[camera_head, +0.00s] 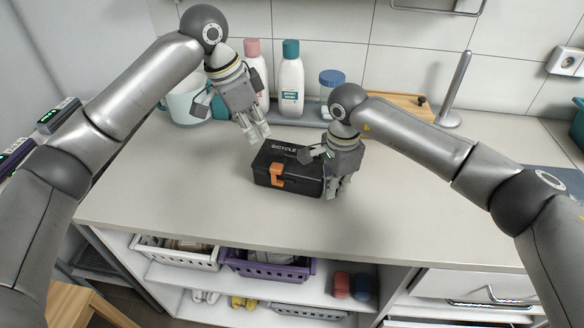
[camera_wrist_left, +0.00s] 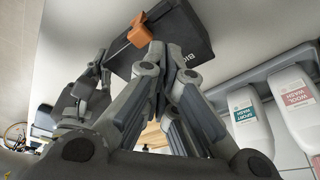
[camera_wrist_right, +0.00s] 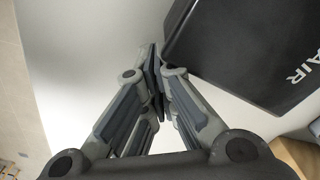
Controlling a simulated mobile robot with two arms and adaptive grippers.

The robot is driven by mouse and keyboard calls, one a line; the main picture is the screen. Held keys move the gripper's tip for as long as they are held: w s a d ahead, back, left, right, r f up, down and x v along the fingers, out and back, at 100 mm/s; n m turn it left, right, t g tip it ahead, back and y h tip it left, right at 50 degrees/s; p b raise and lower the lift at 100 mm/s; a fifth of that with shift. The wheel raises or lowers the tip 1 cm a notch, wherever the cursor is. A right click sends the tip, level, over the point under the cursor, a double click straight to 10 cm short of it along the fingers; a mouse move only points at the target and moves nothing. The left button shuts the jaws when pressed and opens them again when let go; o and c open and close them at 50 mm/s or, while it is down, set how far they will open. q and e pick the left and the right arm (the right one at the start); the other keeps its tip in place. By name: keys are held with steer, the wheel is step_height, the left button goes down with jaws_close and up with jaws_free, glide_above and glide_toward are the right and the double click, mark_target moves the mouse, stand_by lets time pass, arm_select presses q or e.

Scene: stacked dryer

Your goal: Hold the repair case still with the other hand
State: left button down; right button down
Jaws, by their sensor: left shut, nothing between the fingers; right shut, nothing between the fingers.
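The repair case is a black box (camera_head: 285,183) with an orange latch (camera_head: 278,173) on its front and "BICYCLE" lettering on its lid. It stands closed on the countertop. My left gripper (camera_head: 259,138) is shut and empty, just behind and above the case's back left edge. The case (camera_wrist_left: 185,35) also shows beyond its fingers in the left wrist view. My right gripper (camera_head: 332,192) is shut and empty, pointing down at the case's right end and hiding part of it. In the right wrist view the case (camera_wrist_right: 235,50) is beside the fingertips; whether they touch I cannot tell.
Bottles (camera_head: 291,80) and a blue-lidded jar (camera_head: 331,84) stand behind on a grey tray. A paper-roll stand (camera_head: 457,90) is at the back right. The countertop (camera_head: 420,200) is clear right of the case and in front. Baskets (camera_head: 268,266) sit on the shelf below.

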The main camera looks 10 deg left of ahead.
mark_target(272, 164)
arm_select(q)
steer(key=shift+f, duration=2.1)
steer(key=shift+f, duration=0.2)
steer(key=shift+f, duration=1.5)
steer(key=shift+r, duration=0.15)
steer(key=shift+s+d, duration=0.25)
steer(key=shift+d, duration=0.95)
stand_by(2.1)
steer(key=shift+w+a, duration=0.1)
steer(key=shift+a, duration=0.1)
stand_by(0.3)
steer(key=shift+a, duration=0.45)
